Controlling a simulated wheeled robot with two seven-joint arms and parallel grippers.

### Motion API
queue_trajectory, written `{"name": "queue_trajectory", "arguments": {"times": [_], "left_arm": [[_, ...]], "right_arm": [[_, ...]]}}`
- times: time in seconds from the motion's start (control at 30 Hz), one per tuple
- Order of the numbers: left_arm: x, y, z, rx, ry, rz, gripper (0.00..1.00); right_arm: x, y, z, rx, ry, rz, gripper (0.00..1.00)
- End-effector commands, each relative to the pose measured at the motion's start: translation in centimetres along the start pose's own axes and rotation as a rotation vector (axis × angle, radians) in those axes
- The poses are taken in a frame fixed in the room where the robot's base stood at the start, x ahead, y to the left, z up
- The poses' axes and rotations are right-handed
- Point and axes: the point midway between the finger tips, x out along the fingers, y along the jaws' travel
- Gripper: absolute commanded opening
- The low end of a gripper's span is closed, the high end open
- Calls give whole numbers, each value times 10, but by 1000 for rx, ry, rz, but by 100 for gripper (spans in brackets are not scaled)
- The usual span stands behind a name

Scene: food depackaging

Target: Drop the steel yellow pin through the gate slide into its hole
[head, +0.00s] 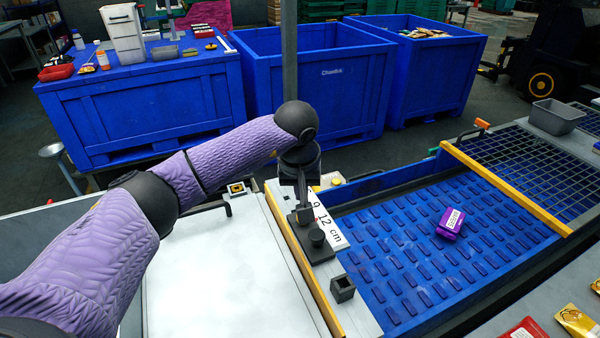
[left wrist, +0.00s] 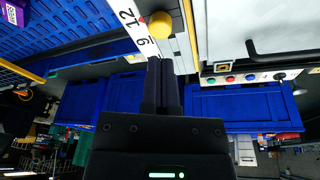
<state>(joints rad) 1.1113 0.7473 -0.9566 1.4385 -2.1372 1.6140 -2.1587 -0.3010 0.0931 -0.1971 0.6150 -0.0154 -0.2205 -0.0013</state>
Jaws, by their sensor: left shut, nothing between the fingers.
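My left gripper (head: 303,210) points down over the dark gate slide block (head: 305,222) beside the white scale marked 9 and 12 cm (head: 328,222). Its fingers are shut with nothing between them; they also show shut in the left wrist view (left wrist: 162,62). Just beyond the fingertips there, a round yellow head (left wrist: 160,24) sits near the 12. The pin's shaft and hole are hidden. My right gripper is not in view.
A blue ribbed conveyor (head: 395,290) with a purple packet (head: 450,223) lies to the right. A small dark square socket (head: 342,289) stands on the near rail. A pale flat cover (head: 215,275) is at left. A yellow round part (head: 336,181) sits behind the scale.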

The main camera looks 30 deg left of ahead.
Motion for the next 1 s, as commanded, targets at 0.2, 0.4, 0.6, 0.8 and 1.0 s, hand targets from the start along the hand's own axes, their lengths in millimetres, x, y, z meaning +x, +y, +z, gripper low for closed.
{"name": "queue_trajectory", "arguments": {"times": [0.2, 0.4, 0.6, 0.8, 1.0], "left_arm": [[12, -2, 3, 202, 61, 13, 0], [46, -1, 2, 199, 58, 13, 0], [57, -1, 0, 198, 59, 13, 0], [55, -1, -1, 198, 60, 13, 0], [56, -1, -1, 198, 60, 13, 0]], "right_arm": [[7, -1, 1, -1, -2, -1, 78], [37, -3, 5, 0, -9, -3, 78], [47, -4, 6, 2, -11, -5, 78], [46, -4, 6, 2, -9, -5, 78], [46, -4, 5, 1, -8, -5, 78]]}}
